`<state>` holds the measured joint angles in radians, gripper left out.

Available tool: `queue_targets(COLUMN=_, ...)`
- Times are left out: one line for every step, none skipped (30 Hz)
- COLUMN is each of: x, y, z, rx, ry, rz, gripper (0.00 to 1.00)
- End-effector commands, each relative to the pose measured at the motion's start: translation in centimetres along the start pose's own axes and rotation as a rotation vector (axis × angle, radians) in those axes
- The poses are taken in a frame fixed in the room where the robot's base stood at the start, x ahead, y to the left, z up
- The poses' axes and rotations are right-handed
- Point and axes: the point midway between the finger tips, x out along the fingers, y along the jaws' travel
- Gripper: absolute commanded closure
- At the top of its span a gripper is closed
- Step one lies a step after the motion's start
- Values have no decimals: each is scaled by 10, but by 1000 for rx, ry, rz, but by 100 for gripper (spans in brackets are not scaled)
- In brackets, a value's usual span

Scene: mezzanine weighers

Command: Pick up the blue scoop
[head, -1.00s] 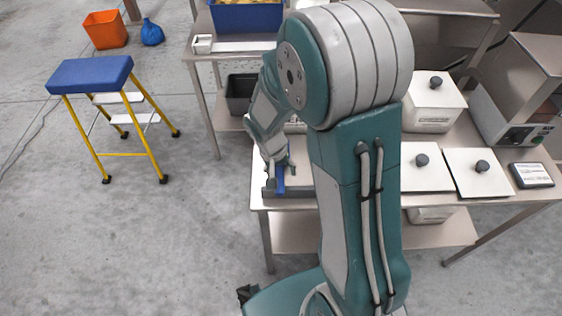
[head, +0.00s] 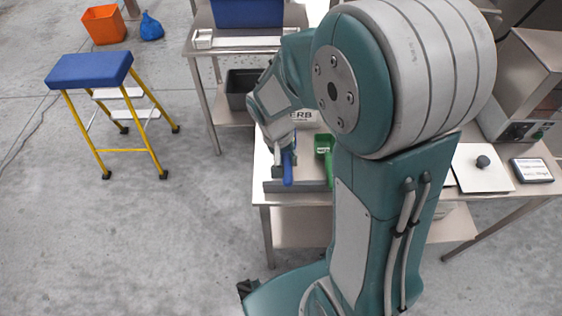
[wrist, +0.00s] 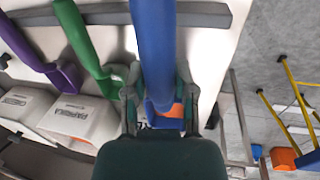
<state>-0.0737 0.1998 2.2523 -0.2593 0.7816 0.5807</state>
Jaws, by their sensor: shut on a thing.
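The blue scoop (head: 287,170) is in my gripper (head: 284,146) at the left end of the steel table. In the wrist view its long blue handle (wrist: 153,45) runs from the top edge down between the two fingers of my gripper (wrist: 160,108), which are shut on it. The handle passes in front of a grey bar (wrist: 215,14). I cannot tell whether the scoop is clear of the bar. Its lower end is partly hidden by my gripper.
A green scoop (wrist: 82,42) and a purple scoop (wrist: 28,50) lie left of the blue one in the wrist view, beside white labelled containers (wrist: 85,120). A yellow-legged step stool (head: 90,72) stands on the floor at left. Open floor lies left of the table.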

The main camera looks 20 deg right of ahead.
Motion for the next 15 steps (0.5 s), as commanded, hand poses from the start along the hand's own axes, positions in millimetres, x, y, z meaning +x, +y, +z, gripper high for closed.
queue_targets(x=-10, y=7, z=6, rx=4, ry=5, rz=-2, gripper=100)
queue_targets(x=-14, y=11, z=9, rx=4, ry=5, rz=-2, gripper=100)
queue_targets(x=-20, y=16, z=14, rx=3, ry=5, rz=-2, gripper=100)
queue_targets(x=-25, y=19, z=17, rx=4, ry=5, rz=-2, gripper=100)
queue_targets(x=-29, y=23, z=20, rx=4, ry=6, rz=-2, gripper=100)
queue_targets(x=-33, y=28, z=27, rx=4, ry=3, rz=-2, gripper=100)
queue_targets(x=-34, y=33, z=33, rx=4, ry=3, rz=-1, gripper=100)
queue_targets(x=-36, y=37, z=38, rx=4, ry=3, rz=-2, gripper=100)
queue_targets(x=-38, y=43, z=44, rx=5, ry=4, rz=-2, gripper=100)
queue_targets(x=-40, y=47, z=49, rx=5, ry=3, rz=-2, gripper=100)
queue_targets(x=-42, y=51, z=54, rx=4, ry=3, rz=-2, gripper=100)
queue_targets(x=-44, y=56, z=60, rx=5, ry=3, rz=-2, gripper=100)
queue_targets(x=-46, y=59, z=63, rx=5, ry=3, rz=-2, gripper=100)
queue_targets(x=-48, y=63, z=67, rx=5, ry=4, rz=-2, gripper=100)
queue_targets(x=-49, y=66, z=72, rx=4, ry=3, rz=-1, gripper=100)
